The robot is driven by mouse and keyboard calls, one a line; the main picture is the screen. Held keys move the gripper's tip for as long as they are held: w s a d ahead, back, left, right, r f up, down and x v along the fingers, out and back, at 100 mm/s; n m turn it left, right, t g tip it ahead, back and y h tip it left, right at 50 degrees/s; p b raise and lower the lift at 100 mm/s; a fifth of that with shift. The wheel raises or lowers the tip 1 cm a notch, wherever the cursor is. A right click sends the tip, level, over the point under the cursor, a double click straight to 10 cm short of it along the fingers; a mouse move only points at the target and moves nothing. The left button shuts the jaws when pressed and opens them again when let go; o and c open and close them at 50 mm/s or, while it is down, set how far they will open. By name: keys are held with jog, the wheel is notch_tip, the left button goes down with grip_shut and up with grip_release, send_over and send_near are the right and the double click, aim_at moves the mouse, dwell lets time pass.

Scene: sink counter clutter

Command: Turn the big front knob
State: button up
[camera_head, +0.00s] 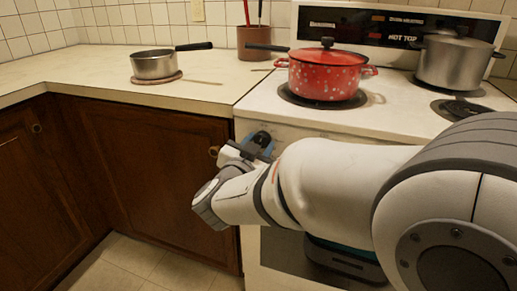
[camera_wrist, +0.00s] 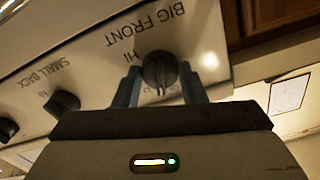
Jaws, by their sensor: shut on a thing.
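The big front knob (camera_wrist: 160,70) is a dark round knob on the stove's white front panel, under the upside-down label "BIG FRONT" in the wrist view. My gripper (camera_wrist: 160,88) has a finger on each side of this knob and is shut on it. In the head view my gripper (camera_head: 262,140) is at the stove's front left corner, partly hidden by my own wrist and arm. The knob itself is hidden there.
The "SMALL BACK" knob (camera_wrist: 62,103) and another dark knob (camera_wrist: 7,129) sit left of my gripper in the wrist view. A red pot (camera_head: 325,78) and a grey pot (camera_head: 453,66) stand on the stove. A small saucepan (camera_head: 153,65) is on the counter (camera_head: 90,68).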

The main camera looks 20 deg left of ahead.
jog(key=m+b, duration=0.3)
jog(key=m, duration=0.2)
jog(key=shift+f, duration=0.1)
jog(key=shift+m, duration=0.3)
dwell(0.4)
jog(key=o, duration=1)
jog(key=shift+r, duration=0.2)
